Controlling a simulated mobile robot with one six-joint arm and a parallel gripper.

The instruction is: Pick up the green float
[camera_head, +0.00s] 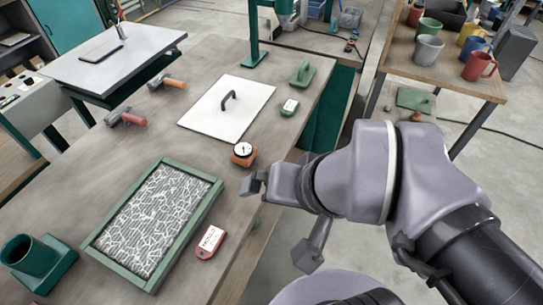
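The green float (302,76) lies on the workbench, near its right edge and to the right of the white board. Its raised handle shows on top. My gripper (253,186) is over the bench's right edge, well nearer the camera than the float and apart from it. Its dark fingertips are small and seen from an angle that does not show whether they are open or shut. I see nothing clearly held.
An orange dial gauge (243,154) is close beyond my gripper. A green-framed fibre panel (154,222) and a red tag (210,241) lie nearer. Another green flat item (415,101) sits lower right.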

